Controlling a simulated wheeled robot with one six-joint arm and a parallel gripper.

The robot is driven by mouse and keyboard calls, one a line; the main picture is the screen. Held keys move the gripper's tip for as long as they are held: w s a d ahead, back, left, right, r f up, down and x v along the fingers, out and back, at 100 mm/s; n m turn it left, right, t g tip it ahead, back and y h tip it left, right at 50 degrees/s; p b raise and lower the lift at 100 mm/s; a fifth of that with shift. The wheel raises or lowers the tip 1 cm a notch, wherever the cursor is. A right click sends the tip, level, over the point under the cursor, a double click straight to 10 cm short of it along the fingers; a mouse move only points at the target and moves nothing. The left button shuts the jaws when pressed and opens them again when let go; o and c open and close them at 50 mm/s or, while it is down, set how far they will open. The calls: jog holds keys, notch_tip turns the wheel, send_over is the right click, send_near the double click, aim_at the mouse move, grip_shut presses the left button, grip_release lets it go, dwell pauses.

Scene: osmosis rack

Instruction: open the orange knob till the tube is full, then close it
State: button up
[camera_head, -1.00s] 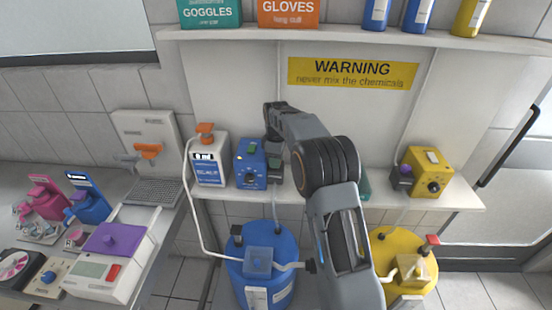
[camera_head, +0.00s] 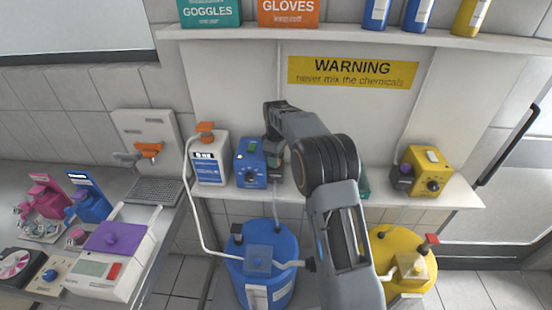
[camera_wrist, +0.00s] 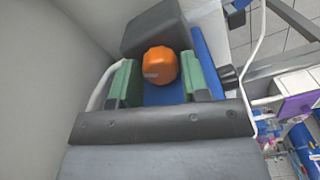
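An orange knob (camera_wrist: 160,65) sits between the two green fingertips of my gripper (camera_wrist: 162,82) in the wrist view. Narrow gaps show on both sides of it, so the fingers look open around it. A blue surface lies under the knob, with a dark grey block beside it. In the head view my gripper (camera_head: 273,158) is at the right side of the blue box (camera_head: 250,164) on the shelf, and the knob is hidden there. A pale tube (camera_head: 276,195) hangs below toward the blue barrel (camera_head: 278,280); its fill level cannot be told.
A white container (camera_head: 210,165) with an orange cap stands left of the blue box. A yellow box (camera_head: 428,170) stands at the shelf's right, above a yellow barrel (camera_head: 400,245). A bench with a purple-topped device (camera_head: 118,238) is at left. Bottles line the upper shelf.

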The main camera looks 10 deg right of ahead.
jog(key=o, duration=0.3)
dwell(0.4)
jog(key=n+b, duration=0.1)
jog(key=n, duration=0.4)
jog(key=shift+f+n, duration=0.1)
jog(key=shift+n, duration=0.3)
notch_tip(320, 180, up, 14)
jog(key=shift+s+f+m+t+b, duration=0.6)
jog(key=shift+s+f+m+b, duration=1.7)
jog(key=shift+s, duration=2.85)
jog(key=shift+s+f+m+t+b, duration=0.6)
jog(key=shift+s+f+m+b, duration=0.55)
jog(key=shift+s+f+m, duration=3.25)
jog(key=shift+s+f+m+t+b, duration=0.6)
jog(key=shift+s+f+m+b, duration=1.5)
jog(key=shift+s, duration=3.85)
jog(key=shift+f+n+p, duration=0.4)
jog(key=shift+f+n, duration=0.15)
jog(key=shift+n, duration=0.15)
